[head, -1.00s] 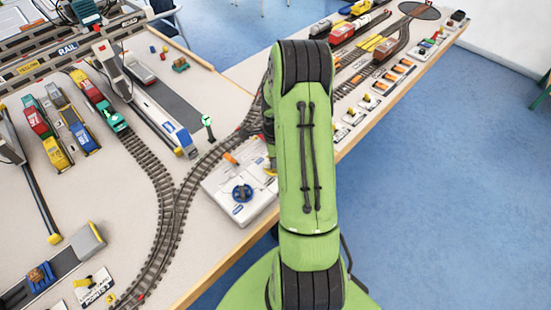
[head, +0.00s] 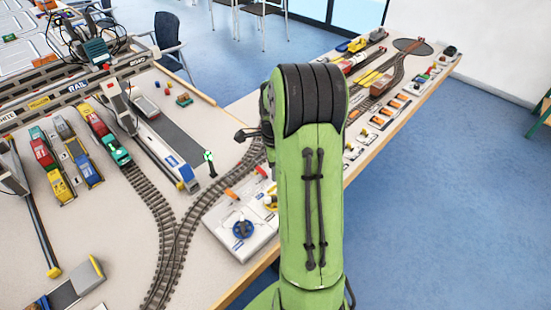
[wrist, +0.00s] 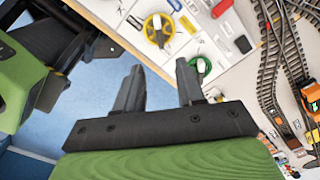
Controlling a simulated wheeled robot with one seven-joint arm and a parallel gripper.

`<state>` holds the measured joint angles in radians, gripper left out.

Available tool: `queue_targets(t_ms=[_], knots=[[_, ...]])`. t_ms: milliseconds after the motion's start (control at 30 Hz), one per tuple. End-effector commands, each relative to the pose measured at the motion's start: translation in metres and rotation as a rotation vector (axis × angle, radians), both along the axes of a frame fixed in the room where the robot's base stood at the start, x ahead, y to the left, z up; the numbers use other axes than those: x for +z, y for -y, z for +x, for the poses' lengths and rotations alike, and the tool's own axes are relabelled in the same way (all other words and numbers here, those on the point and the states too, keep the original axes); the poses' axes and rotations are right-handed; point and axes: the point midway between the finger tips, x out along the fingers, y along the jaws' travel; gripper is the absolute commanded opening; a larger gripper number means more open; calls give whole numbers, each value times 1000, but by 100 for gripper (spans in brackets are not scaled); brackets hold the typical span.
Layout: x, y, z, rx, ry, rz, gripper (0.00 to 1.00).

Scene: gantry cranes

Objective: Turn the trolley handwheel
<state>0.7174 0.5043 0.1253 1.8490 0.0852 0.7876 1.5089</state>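A pale control box (head: 258,247) at the table's near edge carries a blue handwheel (head: 242,229) and a yellow part (head: 271,203), partly behind my arm. In the wrist view a yellow handwheel (wrist: 158,28) and a green handwheel (wrist: 203,67) show on the box, with a bit of blue (wrist: 175,4) at the top edge. I cannot read which wheel is the trolley's. My gripper (wrist: 159,67) is open and empty, its two fingers apart. The green wheel is partly hidden behind the right finger. No wheel is between the fingers.
Curved toy track (head: 172,230) runs left of the box. A green-lit signal (head: 210,162) stands beside it. Toy trucks (head: 70,150) and crane parts fill the left of the table. Blue floor lies to the right.

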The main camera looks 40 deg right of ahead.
Motion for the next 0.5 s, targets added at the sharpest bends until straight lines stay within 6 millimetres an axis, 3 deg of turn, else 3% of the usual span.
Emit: queue_targets(t_ms=[133, 500], knots=[[22, 0, 0, 1, 1, -1, 38], [25, 0, 0, 15, 0, 4, 38]])
